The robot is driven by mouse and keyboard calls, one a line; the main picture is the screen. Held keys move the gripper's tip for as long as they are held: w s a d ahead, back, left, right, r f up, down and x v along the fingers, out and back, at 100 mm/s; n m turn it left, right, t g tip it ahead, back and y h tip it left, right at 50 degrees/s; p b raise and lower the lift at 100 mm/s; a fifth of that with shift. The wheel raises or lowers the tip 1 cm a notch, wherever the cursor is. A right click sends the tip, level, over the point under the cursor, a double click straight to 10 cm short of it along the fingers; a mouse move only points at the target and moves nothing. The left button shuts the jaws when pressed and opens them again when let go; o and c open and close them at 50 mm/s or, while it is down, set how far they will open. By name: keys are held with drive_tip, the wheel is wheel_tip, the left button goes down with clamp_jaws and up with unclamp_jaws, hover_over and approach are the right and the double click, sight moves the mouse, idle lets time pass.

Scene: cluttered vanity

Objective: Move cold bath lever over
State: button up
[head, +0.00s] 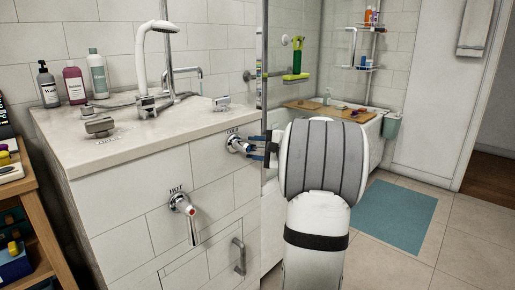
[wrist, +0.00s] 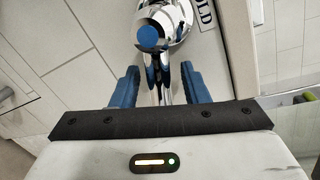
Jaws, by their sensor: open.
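My gripper (wrist: 159,72) is open, with one blue finger on each side of the handle. Whether either finger touches the handle is unclear. In the head view my gripper (head: 260,148) reaches the lever from the right, and my arm hides part of the room behind.
A metal bar handle (head: 239,256) is below. Bottles (head: 97,74) and a hand shower (head: 150,45) stand on top. A glass panel edge (head: 264,70) rises close beside the cold lever.

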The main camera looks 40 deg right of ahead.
sight(259, 147)
drive_tip(key=shift+s, duration=0.1)
drive_tip(key=p+v, duration=0.2)
drive_tip(key=v, duration=0.5)
drive_tip(key=shift+d, duration=0.1)
drive_tip(key=shift+s, duration=0.35)
drive_tip(key=shift+p, duration=0.3)
drive_tip(key=s+a+r+n+g+y+p, duration=0.15)
drive_tip(key=a+r+n+g+p, duration=0.3)
drive_tip(key=a+p, duration=0.55)
drive_tip(key=s+a+r+n+g+y+p, duration=0.15)
drive_tip(key=a+r+n+g+p, duration=0.3)
drive_tip(key=a, duration=0.95)
drive_tip(key=s+a+r+n+g+h+p, duration=0.1)
drive_tip(key=s+a+r+n+h+p, duration=0.2)
drive_tip(key=s+a+r+n+p, duration=0.2)
drive_tip(key=s+a+r+n+g+h+p, duration=0.2)
drive_tip(key=s+a+r+n+h+p, duration=0.2)
drive_tip(key=s+r+p, duration=0.4)
drive_tip(key=s+a+n+p, duration=0.1)
drive_tip(key=s+a+p, duration=0.1)
drive_tip(key=s+p, duration=0.3)
drive_tip(key=shift+r+g+p, duration=0.3)
drive_tip(key=shift+r+p, duration=0.1)
drive_tip(key=shift+p, duration=1.35)
